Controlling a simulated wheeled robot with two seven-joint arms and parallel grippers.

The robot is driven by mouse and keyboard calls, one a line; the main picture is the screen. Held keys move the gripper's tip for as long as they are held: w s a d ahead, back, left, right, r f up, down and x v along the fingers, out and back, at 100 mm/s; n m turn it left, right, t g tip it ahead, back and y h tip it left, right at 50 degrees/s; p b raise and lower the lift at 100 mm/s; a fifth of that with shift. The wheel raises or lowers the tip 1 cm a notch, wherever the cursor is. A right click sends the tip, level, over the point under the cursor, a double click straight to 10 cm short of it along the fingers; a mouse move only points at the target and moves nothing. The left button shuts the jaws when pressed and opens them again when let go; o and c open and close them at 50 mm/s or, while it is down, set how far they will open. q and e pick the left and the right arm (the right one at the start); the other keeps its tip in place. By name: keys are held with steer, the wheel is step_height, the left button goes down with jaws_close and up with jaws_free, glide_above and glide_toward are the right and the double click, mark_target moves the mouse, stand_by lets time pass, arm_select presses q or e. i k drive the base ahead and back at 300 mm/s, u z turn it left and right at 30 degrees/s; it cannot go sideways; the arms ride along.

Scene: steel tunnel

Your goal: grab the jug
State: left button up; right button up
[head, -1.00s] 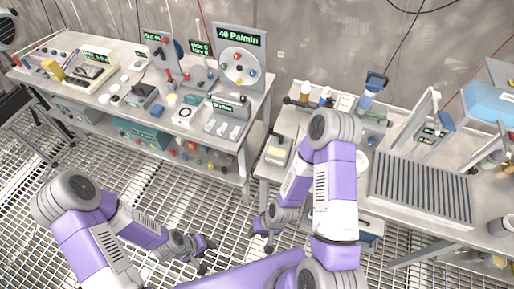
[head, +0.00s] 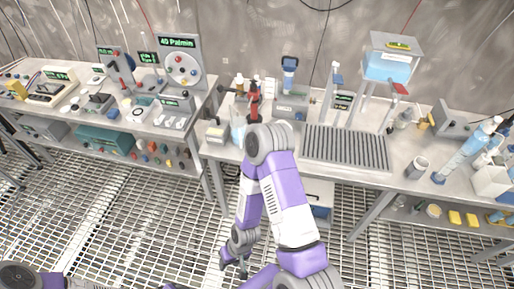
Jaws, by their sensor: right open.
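A pale bluish, see-through vessel (head: 238,131) stands on the bench left of my right arm's elbow and may be the jug. Its right side is close to the arm in the picture, and its handle cannot be made out. A grey cup-like vessel (head: 417,167) stands on the bench right of the ribbed grey tray; I cannot tell whether it is the jug. My right gripper (head: 234,264) is open and empty, low over the grated floor in front of the bench, well apart from both vessels. My left gripper is out of view; only part of that arm shows at the bottom left.
The ribbed tray (head: 345,148) fills the bench middle. A blue-water tank (head: 390,66) stands raised behind it. A red stand (head: 254,100) is near the pale vessel. The grated floor (head: 120,220) is clear.

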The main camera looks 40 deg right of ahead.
mark_target(239, 126)
steer(key=z, duration=1.05)
